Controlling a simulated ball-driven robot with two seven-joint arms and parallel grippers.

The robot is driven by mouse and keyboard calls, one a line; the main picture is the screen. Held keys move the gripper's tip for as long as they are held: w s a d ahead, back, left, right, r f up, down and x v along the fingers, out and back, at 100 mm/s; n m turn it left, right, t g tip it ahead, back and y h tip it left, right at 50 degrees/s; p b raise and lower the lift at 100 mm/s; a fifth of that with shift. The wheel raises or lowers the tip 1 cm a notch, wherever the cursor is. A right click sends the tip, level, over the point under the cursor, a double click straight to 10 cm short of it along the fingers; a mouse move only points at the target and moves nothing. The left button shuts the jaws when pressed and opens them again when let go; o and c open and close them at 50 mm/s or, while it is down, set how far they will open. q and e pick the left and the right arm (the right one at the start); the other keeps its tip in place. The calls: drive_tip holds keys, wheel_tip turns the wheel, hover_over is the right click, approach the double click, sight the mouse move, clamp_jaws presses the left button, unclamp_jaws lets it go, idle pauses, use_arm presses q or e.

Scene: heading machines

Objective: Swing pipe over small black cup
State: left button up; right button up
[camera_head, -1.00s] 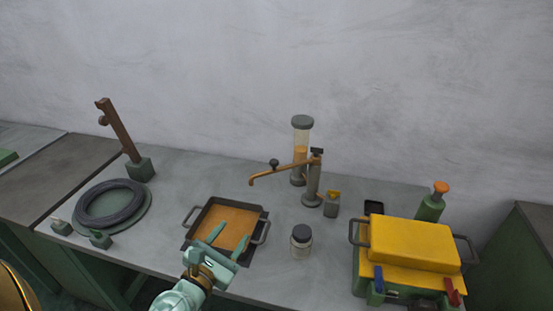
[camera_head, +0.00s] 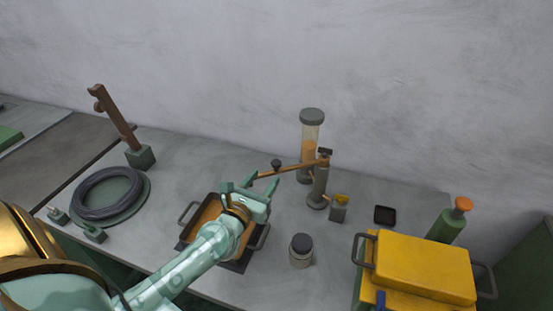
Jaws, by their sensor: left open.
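The orange-brown swing pipe (camera_head: 295,169) runs left from a grey post (camera_head: 319,186), with a dark knob on top. Its spout end is hidden behind my left gripper (camera_head: 259,187). The gripper is open, with its fingers at the pipe's left end; I cannot tell whether they touch it. A small black square cup (camera_head: 385,215) sits on the bench to the right of the post, away from the pipe. My right gripper is out of view.
Under my left arm is an orange tray (camera_head: 204,213) with handles. A dark-lidded jar (camera_head: 301,251) stands in front of the post. A yellow box (camera_head: 425,268) and green bottle (camera_head: 448,221) are at right. A glass cylinder (camera_head: 310,140) stands behind the pipe.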

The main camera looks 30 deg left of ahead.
sight(274, 166)
use_arm(q)
drive_tip(key=w, duration=0.5)
drive_tip(key=w+a, duration=0.1)
drive_tip(key=w, duration=0.2)
drive_tip(key=shift+w, duration=0.25)
drive_tip(key=shift+s, duration=0.1)
clamp_jaws()
